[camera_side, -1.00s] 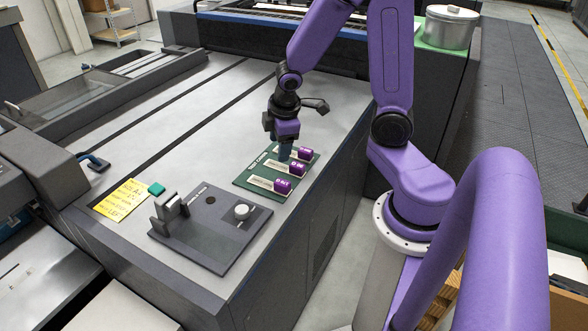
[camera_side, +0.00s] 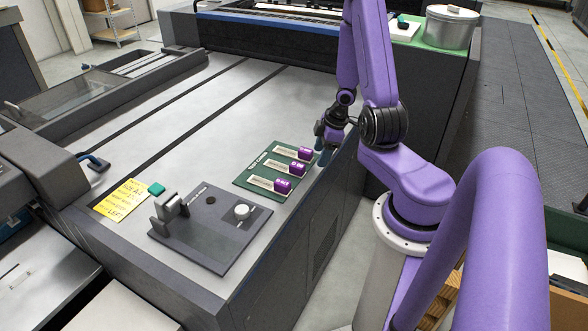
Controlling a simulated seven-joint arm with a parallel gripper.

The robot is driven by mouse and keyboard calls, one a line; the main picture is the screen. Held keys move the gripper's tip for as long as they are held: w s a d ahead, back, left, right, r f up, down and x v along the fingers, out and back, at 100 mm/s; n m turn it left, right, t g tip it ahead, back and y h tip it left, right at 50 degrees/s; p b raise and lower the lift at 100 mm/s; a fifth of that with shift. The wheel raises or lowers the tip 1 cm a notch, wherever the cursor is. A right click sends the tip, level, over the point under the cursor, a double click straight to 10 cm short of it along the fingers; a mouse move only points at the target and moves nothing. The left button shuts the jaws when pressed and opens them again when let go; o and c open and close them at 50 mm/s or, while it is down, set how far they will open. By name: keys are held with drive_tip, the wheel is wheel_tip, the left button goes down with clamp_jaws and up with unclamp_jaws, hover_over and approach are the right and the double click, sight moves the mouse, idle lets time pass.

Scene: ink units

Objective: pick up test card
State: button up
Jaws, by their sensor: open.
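A green board (camera_side: 246,176) lies on the grey machine top and bears several pale test cards in a row, each with a purple block at its right end. The near card (camera_side: 262,182) has its purple block (camera_side: 282,186). The middle card (camera_side: 278,167) has its block (camera_side: 297,167). The far card (camera_side: 286,150) has its block (camera_side: 305,153). My gripper (camera_side: 322,155) is just right of the far block, by the machine's right edge, fingers pointing down. It is open and appears empty. The exact gap between its fingers and the far block is hard to judge.
The machine top (camera_side: 235,105) behind is clear.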

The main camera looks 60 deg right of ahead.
sight(295, 164)
drive_tip(key=s+a+r+m+t, duration=0.1)
drive_tip(key=s+a+m+t, duration=0.3)
drive_tip(key=s+m+t, duration=0.45)
drive_tip(key=shift+n+t+h, duration=0.4)
drive_tip(key=shift+n+t, duration=0.35)
drive_tip(key=shift+t, duration=0.2)
drive_tip(key=x, duration=1.8)
drive_tip(key=shift+w, duration=0.4)
drive_tip(key=c, duration=1)
